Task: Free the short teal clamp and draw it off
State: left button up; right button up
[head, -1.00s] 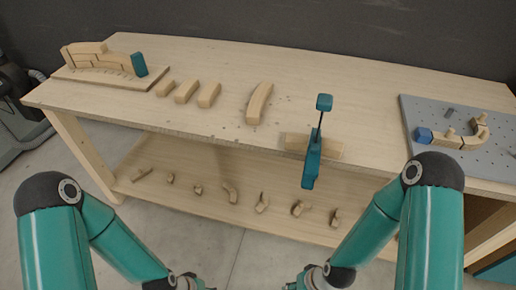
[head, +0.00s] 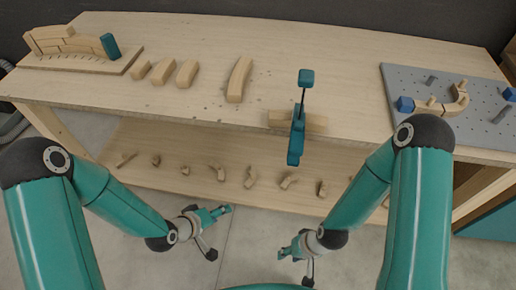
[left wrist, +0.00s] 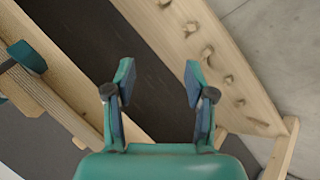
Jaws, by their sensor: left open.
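The teal clamp (head: 298,130) stands upright at the front edge of the bench, across a pale wooden block (head: 317,122). Its pad-like top stands above the bench and its lower end hangs below the edge. Teal parts that look like the clamp (left wrist: 27,56) show at the far left of the left wrist view. My left gripper (head: 219,231) is open and empty, below and left of the clamp in the head view. Its spread fingers (left wrist: 156,82) show in the left wrist view. My right gripper (head: 292,266) looks open and empty below the clamp, apart from it.
The bench top (head: 190,105) bears loose curved blocks (head: 239,80) and a wooden form (head: 80,62) with a teal piece at left. A grey pegboard (head: 440,130) with blocks lies at right. The lower shelf (head: 140,143) carries several small pieces.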

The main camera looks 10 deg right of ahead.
pick_arm(q)
jog(key=w+d+r+n+t+h, duration=0.1)
jog(key=w+d+r+t+h, duration=0.35)
jog(key=r, duration=0.65)
jog(key=g+h+p, duration=0.2)
jog(key=h, duration=0.3)
send_near(294, 132)
jog(key=shift+n, duration=0.3)
jog(key=x, duration=0.5)
jog(key=b+x, duration=0.1)
jog(key=x, duration=0.4)
jog(key=shift+w+f, duration=0.1)
jog(key=shift+f, duration=0.15)
